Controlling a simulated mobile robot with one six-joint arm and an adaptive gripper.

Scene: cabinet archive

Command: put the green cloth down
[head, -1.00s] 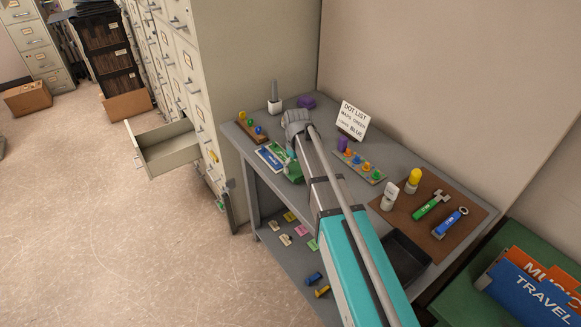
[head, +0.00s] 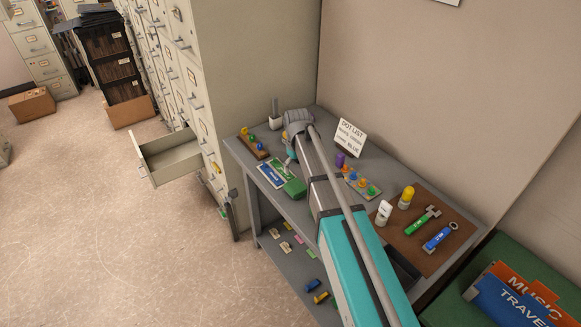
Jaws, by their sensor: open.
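The green cloth (head: 294,188) lies as a small folded bundle on the grey table, beside the right end of a blue, white and green card (head: 272,174). My gripper (head: 289,164) is just above and behind the cloth in the head view, pointing down. It is open, and nothing shows between its fingers. My forearm and wrist hide part of the gripper and some of the table behind it. I cannot tell how wide the gap between fingers and cloth is.
A wooden rack of coloured pegs (head: 254,145) stands to the left, and another peg board (head: 361,184) to the right. A sign (head: 350,138) stands at the back. A drawer (head: 170,157) sticks out from the cabinet. A brown mat (head: 430,244) holds tools.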

